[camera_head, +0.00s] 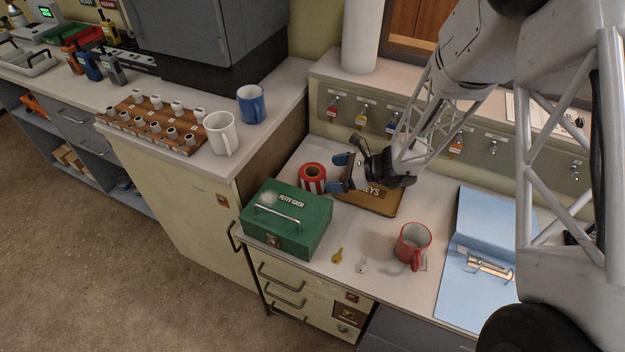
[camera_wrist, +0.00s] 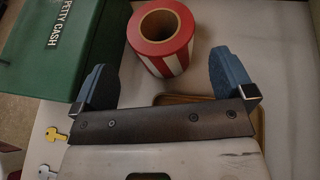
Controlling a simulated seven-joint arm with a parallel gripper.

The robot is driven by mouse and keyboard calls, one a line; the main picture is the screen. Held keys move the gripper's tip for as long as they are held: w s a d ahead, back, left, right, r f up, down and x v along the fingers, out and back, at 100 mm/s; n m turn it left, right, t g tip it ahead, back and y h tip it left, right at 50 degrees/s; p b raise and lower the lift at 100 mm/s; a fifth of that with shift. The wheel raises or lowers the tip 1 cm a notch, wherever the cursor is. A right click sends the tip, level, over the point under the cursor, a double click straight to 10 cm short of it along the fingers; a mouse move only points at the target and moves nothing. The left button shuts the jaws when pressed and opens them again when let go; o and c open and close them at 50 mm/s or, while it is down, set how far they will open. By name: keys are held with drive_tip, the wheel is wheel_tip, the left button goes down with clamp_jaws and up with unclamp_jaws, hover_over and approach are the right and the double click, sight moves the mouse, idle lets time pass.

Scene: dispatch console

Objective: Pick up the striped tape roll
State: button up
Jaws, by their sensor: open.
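The striped tape roll (camera_head: 313,177) is red and white with a brown core. It stands on the desk, its hole facing up, just behind the green petty cash box. In the wrist view the tape roll (camera_wrist: 163,45) lies ahead of and between the two blue fingertips. My gripper (camera_head: 342,173) is open and empty, reaching left over the brown keys tray, with its fingers close to the roll's right side. The wrist view shows the gripper (camera_wrist: 168,75) with a finger on each side and a gap before the roll. I cannot tell whether either finger touches it.
The green petty cash box (camera_head: 287,219) stands close in front of the roll. The keys tray (camera_head: 372,203) lies under my gripper. A red mug (camera_head: 412,246), two loose keys (camera_head: 338,256) and a blue binder (camera_head: 480,250) are on the desk. Hooks with tagged keys line the back panel.

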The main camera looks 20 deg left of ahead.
sight(320, 175)
drive_tip(key=shift+x, duration=0.8)
drive_tip(key=shift+x, duration=2.6)
drive_tip(key=shift+w+f, duration=0.1)
drive_tip(key=shift+c, duration=0.5)
drive_tip(key=c, duration=0.8)
wheel_tip(320, 175, up, 10)
